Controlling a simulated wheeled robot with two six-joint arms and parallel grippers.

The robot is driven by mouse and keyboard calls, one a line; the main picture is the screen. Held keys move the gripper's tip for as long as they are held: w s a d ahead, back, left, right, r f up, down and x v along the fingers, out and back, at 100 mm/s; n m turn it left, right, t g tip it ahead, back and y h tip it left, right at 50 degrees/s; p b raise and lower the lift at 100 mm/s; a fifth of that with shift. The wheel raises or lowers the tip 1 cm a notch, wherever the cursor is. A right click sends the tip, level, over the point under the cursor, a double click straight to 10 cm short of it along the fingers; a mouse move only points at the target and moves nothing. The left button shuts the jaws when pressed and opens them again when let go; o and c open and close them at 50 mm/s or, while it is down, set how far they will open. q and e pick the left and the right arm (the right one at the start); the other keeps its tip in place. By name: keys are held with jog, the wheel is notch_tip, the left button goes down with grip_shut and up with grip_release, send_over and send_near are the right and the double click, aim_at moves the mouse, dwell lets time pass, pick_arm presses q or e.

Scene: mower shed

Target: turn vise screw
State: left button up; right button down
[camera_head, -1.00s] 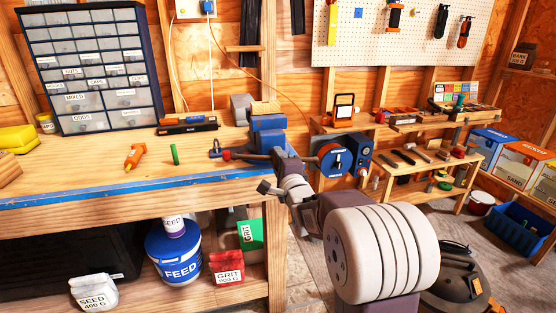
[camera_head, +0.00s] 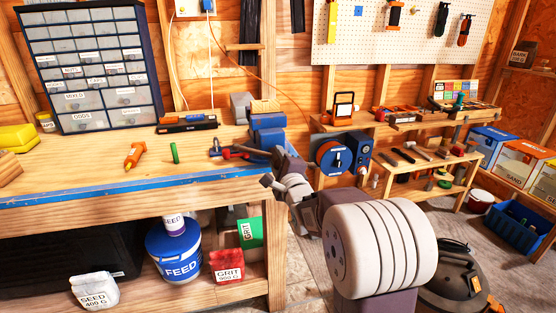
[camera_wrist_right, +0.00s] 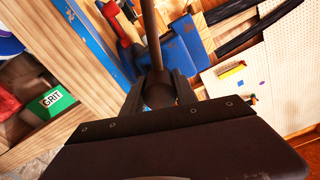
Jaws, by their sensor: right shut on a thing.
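The blue vise (camera_head: 266,137) stands at the right end of the workbench and also shows in the right wrist view (camera_wrist_right: 188,48). My right gripper (camera_head: 276,160) is at the vise's front. In the right wrist view, the two dark fingers of my right gripper (camera_wrist_right: 158,88) sit on either side of the dark round screw head (camera_wrist_right: 159,93) and are shut on it. A long dark handle bar (camera_wrist_right: 150,35) runs up from that head. In the head view the screw is mostly hidden behind my gripper. My left gripper is not in view.
On the workbench (camera_head: 90,170) lie an orange tool (camera_head: 134,155), a green stick (camera_head: 175,153) and a red-handled tool (camera_head: 228,153) close beside the vise. A cable reel (camera_head: 334,156) stands behind my right arm. The bench's middle is fairly clear.

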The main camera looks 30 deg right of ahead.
jog(key=shift+f, duration=0.3)
dwell(0.4)
jog(key=c, duration=1.2)
grip_release()
jog(key=shift+s, duration=0.1)
jog(key=shift+o, duration=1.2)
jog(key=shift+s+r, duration=0.1)
jog(key=shift+r, duration=0.1)
jog(key=v, duration=0.9)
jog(key=shift+p, duration=0.35)
